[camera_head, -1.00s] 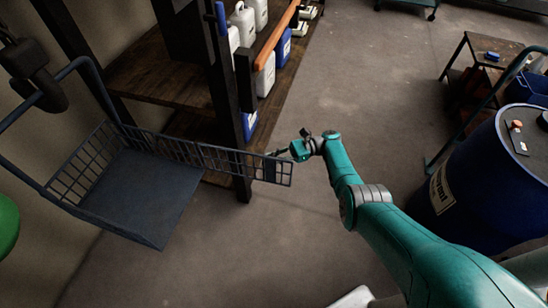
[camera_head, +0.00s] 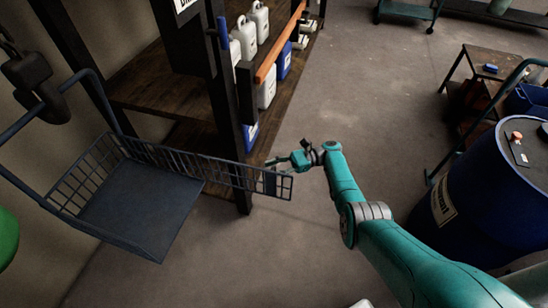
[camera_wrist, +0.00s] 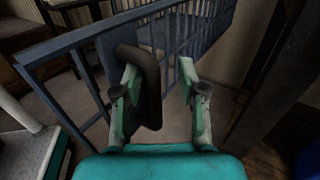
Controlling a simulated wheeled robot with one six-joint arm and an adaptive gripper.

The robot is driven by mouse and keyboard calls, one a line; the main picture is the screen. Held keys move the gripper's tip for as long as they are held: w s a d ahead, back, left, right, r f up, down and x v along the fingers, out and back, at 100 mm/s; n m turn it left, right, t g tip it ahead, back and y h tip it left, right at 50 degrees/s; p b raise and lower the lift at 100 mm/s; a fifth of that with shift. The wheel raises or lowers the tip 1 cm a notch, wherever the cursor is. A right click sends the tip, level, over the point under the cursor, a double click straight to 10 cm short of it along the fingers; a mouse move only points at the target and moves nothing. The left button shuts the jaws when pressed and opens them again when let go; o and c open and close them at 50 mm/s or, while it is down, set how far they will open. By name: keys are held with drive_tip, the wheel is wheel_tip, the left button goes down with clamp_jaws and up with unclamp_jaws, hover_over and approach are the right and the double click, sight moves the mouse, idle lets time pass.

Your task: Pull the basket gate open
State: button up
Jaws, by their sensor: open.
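The blue-grey wire basket (camera_head: 140,203) stands at the left in the head view. Its barred gate (camera_head: 235,176) sticks out to the right, past the basket's flat floor, in front of a dark shelf post. My gripper (camera_head: 276,161) is at the gate's free end. In the wrist view the gate (camera_wrist: 75,50) shows as blue bars, with a dark looped handle (camera_wrist: 152,95) on it. My gripper (camera_wrist: 158,72) is open there, with the handle close by the left finger and partly between the fingers. Whether a finger touches it I cannot tell.
A wooden shelf (camera_head: 160,80) with white and blue canisters stands behind the gate. A blue barrel (camera_head: 480,190) stands at the right, with a cart (camera_head: 478,70) behind it.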

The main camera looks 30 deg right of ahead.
wheel_tip(320, 180, up, 9)
drive_tip(key=shift+r, duration=0.1)
idle(0.5)
idle(0.4)
